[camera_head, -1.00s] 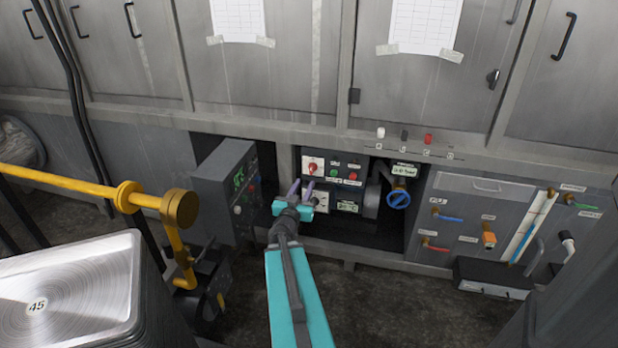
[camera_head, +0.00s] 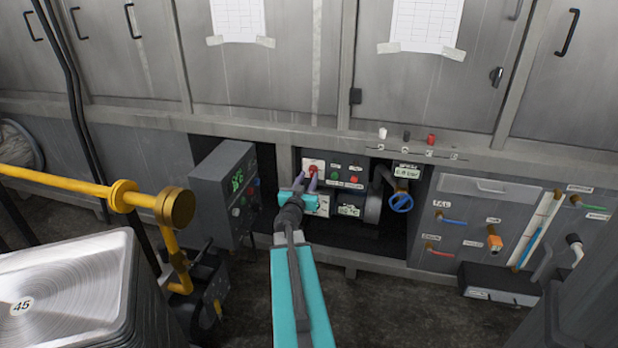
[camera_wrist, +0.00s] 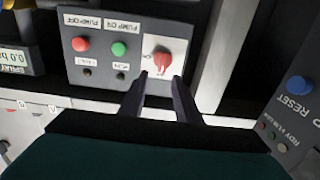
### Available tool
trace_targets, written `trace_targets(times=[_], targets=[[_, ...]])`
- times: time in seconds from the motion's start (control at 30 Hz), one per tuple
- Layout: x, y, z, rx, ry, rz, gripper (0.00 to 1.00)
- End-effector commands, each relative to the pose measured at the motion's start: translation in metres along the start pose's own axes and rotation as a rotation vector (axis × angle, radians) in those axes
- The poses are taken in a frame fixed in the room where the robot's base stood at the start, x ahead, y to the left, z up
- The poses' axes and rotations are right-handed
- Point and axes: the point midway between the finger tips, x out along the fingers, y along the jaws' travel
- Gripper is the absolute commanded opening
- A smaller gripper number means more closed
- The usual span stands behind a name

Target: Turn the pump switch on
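The pump control panel (camera_head: 345,171) is a grey box in the low recess. A red rotary knob (camera_head: 313,171) sits on its white plate at the left. In the wrist view, which is upside down, the red knob (camera_wrist: 162,61) is at the right. Beside it are a green button (camera_wrist: 119,48) under a "PUMP ON" label and a red button (camera_wrist: 81,44) under "PUMP OFF". My gripper (camera_head: 306,183) is at the knob's plate. In the wrist view my gripper (camera_wrist: 161,78) is open, its two fingertips apart and just short of the knob. I cannot tell whether they touch the plate.
A grey control box (camera_head: 223,190) stands close left of my gripper. A blue valve wheel (camera_head: 401,203) is to the right of the panel. A yellow pipe (camera_head: 75,183) and a stack of pans (camera_head: 65,270) are at the left. Cabinet doors stand above.

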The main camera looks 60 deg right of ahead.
Motion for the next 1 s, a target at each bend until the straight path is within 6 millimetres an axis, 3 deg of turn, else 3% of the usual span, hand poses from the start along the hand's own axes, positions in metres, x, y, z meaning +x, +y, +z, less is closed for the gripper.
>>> trace_targets(times=[0.4,0.87,1.0], targets=[[0.037,0.001,0.001,0.001,0.0,0.001,0.3],[0.041,0.001,0.0,0.001,0.0,0.002,0.3],[0.041,0.002,0.0,0.001,0.0,0.002,0.08]])
